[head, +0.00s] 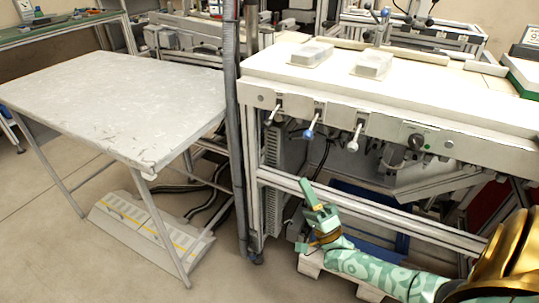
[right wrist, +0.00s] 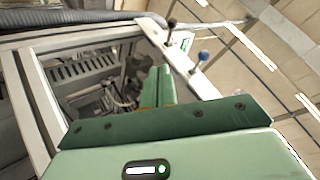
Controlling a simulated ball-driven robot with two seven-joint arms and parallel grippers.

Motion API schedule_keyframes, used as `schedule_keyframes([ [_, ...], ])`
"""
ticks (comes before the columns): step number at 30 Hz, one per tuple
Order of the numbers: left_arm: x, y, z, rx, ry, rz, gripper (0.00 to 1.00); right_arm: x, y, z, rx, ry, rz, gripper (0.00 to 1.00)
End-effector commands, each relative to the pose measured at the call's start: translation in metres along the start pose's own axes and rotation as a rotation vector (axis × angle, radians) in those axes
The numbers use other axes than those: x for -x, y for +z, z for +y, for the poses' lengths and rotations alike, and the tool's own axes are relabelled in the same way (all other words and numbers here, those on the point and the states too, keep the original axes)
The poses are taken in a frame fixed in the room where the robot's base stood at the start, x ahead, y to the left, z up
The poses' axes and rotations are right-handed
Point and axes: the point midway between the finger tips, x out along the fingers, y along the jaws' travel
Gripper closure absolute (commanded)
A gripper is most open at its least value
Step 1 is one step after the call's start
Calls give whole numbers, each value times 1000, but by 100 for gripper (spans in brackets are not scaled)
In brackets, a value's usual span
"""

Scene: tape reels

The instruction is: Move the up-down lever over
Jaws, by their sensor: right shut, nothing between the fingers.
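Three short levers stick out of the front panel of the white workbench: a black-tipped lever (head: 271,115), a blue-tipped lever (head: 312,125) and a pale lever (head: 355,136). I cannot tell which one is the up-down lever. The right wrist view also shows a black-knobbed lever (right wrist: 170,24) and a blue-knobbed lever (right wrist: 202,57). My right gripper (head: 307,185) is shut and empty, pointing up. It is below the levers and apart from them; its green fingers also show in the right wrist view (right wrist: 158,86). My left gripper is out of view.
The white workbench top (head: 450,95) carries two clear boxes (head: 312,54). A dark knob (head: 416,142) sits farther right on the panel. A grey vertical post (head: 238,160) stands left of the levers, and a grey table (head: 110,110) stands beyond it. A frame rail (head: 400,216) runs below.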

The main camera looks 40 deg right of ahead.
Motion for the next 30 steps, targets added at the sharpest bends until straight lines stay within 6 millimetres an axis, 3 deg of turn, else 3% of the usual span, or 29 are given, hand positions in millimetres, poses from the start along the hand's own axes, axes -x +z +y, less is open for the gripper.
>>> schedule_keyframes([
  [6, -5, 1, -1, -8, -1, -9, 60, -13, -12, -13, -92, -100, 51, 100],
  [17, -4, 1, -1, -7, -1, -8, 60, -21, -12, -14, -87, -98, 49, 100],
  [30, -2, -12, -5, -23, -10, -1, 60, -105, -16, -20, -87, -96, 48, 100],
])
